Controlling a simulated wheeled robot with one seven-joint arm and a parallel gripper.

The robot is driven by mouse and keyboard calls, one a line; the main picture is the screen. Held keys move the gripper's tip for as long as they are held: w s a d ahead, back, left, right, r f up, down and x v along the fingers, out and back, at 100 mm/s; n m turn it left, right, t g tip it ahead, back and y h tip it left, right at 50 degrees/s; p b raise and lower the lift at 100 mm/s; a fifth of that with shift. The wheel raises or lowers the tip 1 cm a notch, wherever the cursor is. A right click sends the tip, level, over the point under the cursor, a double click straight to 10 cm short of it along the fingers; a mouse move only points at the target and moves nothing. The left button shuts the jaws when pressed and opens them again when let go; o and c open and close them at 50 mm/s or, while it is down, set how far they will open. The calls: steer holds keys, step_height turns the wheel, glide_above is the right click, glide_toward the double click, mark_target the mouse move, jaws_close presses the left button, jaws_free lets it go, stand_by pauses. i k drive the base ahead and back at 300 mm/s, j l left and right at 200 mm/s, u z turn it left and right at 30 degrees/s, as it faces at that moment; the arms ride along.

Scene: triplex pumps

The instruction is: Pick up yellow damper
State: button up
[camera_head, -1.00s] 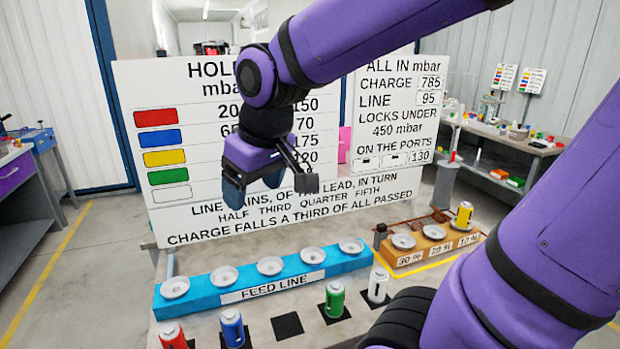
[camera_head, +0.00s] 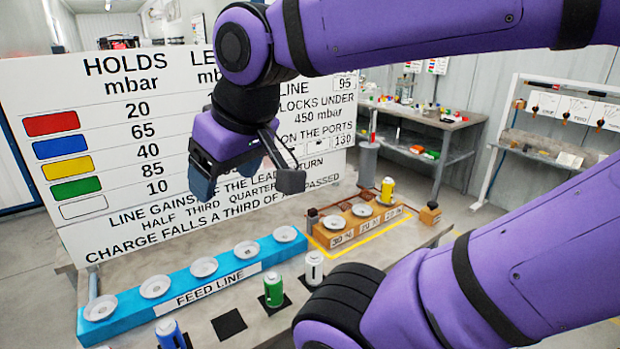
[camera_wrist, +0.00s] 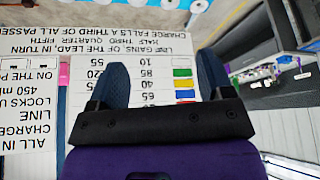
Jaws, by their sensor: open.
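The yellow damper (camera_head: 387,190) stands upright at the right end of the orange-brown port block (camera_head: 345,232), on the port side marked 10 %. My gripper (camera_head: 245,188) hangs in the air in front of the sign board, to the left of the yellow damper and well apart from it. Its two fingers are spread and empty, and they also show in the wrist view (camera_wrist: 163,85). The wrist view shows the board upside down and not the yellow damper.
A blue feed line block (camera_head: 130,319) with several empty round seats runs along the table. Green (camera_head: 273,287), white (camera_head: 314,267) and blue (camera_head: 170,334) dampers stand in front of it. A large sign board (camera_head: 110,130) stands behind. A shelf bench (camera_head: 420,125) is farther back.

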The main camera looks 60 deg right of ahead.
mark_target(389, 184)
steer(key=z, duration=2.1)
steer(key=i+l+u, duration=0.15)
steer(key=l+u, duration=0.15)
steer(key=i+l+u, duration=0.15)
steer(key=l+u, duration=0.5)
steer(key=l, duration=0.2)
steer(key=l+u, duration=0.35)
steer(key=i+l, duration=0.05)
steer(key=l, duration=0.1)
